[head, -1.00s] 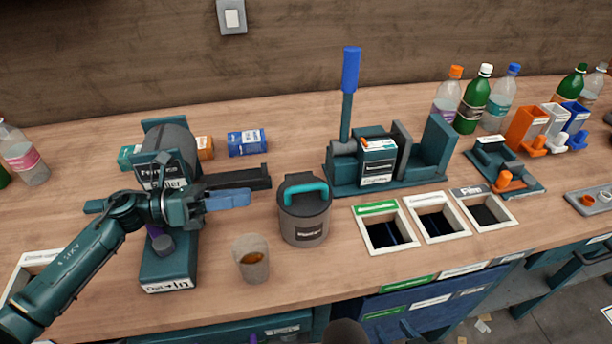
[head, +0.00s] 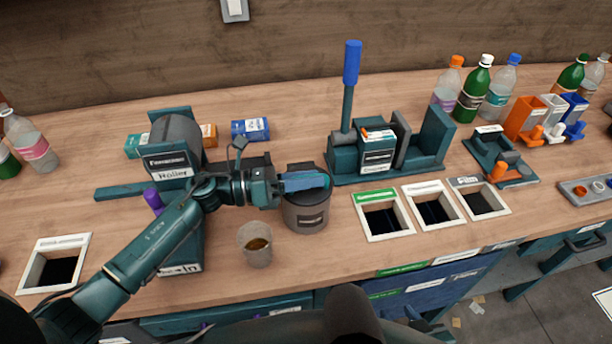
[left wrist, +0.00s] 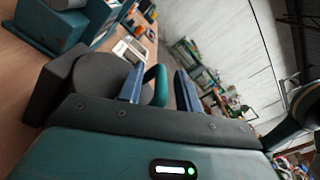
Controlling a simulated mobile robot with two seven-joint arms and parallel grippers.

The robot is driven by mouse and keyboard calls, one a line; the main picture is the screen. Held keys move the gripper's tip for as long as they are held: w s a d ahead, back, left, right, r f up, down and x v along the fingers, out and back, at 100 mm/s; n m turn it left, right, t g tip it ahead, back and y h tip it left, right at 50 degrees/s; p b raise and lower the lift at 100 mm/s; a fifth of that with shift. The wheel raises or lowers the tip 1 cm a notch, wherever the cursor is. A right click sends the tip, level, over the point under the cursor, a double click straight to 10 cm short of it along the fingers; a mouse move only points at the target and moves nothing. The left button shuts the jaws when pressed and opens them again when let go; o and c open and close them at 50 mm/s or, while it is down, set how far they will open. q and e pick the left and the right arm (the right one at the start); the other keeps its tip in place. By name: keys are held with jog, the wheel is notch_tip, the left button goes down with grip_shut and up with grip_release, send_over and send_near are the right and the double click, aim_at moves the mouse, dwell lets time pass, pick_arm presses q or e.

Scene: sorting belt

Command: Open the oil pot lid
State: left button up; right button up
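The oil pot (head: 306,219), dark grey with a label on its front, stands upright on the workbench. Its lid is on, seen as a round grey top (left wrist: 92,80) in the left wrist view, with a teal handle (left wrist: 156,84). My left gripper (head: 318,181) reaches over the lid from the left, and its blue fingers hide most of the handle in the head view. In the left wrist view the two fingers (left wrist: 160,90) are apart, with the handle between them and a gap on the right finger's side. My right gripper is not in view.
A cup with brown contents (head: 255,245) stands just left of the pot, under my left arm. The roller machine (head: 170,165) is behind that arm. A lever press (head: 375,150) and framed bins (head: 383,236) are to the right. Bottles (head: 475,90) stand at the back right.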

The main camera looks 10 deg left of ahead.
pick_arm(q)
grip_shut()
pick_arm(e)
jog(key=shift+s+a+f, duration=0.15)
jog(key=shift+s+a, duration=0.05)
jog(key=shift+f, duration=0.1)
